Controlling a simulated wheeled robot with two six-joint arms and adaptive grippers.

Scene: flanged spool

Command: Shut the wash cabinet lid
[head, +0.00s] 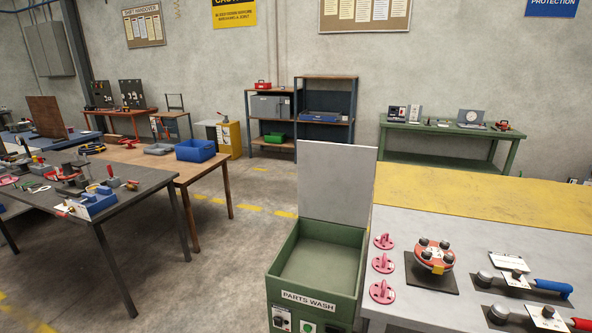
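The wash cabinet (312,306) is a green box labelled "PARTS WASH" at the lower middle of the head view. Its light grey lid (337,183) stands upright at the back edge, so the cabinet is open. The basin (320,262) inside looks empty. Neither of my grippers shows in the head view.
A grey and yellow workbench (450,205) adjoins the cabinet on the right. It bears pink brackets (383,264), a red flanged part (433,256) on a dark pad and blue- and red-handled tools. Tables with tools and a blue bin (195,150) stand left. Floor between is clear.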

